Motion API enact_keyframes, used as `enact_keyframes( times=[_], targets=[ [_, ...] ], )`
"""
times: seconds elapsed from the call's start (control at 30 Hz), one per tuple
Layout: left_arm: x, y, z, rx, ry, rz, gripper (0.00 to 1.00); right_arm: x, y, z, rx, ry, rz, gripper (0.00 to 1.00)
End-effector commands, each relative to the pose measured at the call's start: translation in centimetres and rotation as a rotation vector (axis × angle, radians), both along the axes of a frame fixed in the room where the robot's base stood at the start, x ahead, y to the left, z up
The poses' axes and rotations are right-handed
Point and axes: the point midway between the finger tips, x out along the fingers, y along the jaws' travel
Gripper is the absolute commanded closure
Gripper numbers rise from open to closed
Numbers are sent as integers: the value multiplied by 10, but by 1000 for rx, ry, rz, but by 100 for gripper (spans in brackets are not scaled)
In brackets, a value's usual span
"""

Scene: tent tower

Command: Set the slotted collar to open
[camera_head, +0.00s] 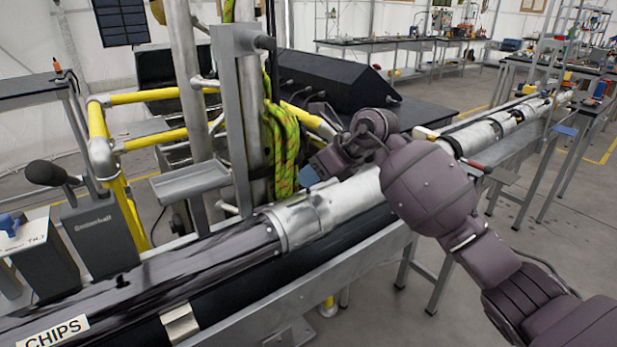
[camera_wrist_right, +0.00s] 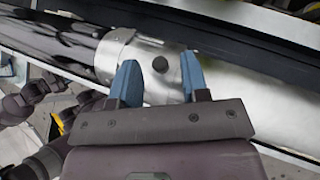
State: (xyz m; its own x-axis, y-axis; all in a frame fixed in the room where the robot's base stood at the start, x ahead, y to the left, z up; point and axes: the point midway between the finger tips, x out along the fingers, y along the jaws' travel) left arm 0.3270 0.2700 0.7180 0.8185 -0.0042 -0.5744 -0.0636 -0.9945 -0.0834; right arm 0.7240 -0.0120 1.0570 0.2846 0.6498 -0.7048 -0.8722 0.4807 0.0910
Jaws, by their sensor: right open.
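The slotted collar (camera_head: 300,218) is a shiny metal sleeve around the long pipe in the middle of the head view. In the right wrist view the collar (camera_wrist_right: 115,52) lies just beyond my fingertips, and a dark round spot (camera_wrist_right: 160,64), a peg or a hole, shows between them. My right gripper (camera_head: 311,174) has blue fingertips and is close above the collar. In the wrist view the right gripper (camera_wrist_right: 162,78) is open, with nothing seen held. I cannot tell whether its fingers touch the collar. The collar's slot is not clearly visible. My left gripper is not seen.
A dark tube section with a CHIPS label (camera_head: 52,333) runs to the lower left. A grey upright post (camera_head: 237,120) with green rope (camera_head: 285,150) stands behind the collar. A small grey tray (camera_head: 190,180) and yellow rails (camera_head: 105,150) are to the left.

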Motion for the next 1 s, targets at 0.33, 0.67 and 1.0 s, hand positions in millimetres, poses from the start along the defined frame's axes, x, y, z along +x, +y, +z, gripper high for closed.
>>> enact_keyframes(
  times=[0.33,0.67,1.0],
  targets=[
    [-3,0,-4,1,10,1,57,5,11,-11,0,-1,1,58],
    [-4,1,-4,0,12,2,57,5,11,-11,1,-1,1,81],
    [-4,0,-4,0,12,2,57,4,11,-11,1,-1,1,100]
  ],
)
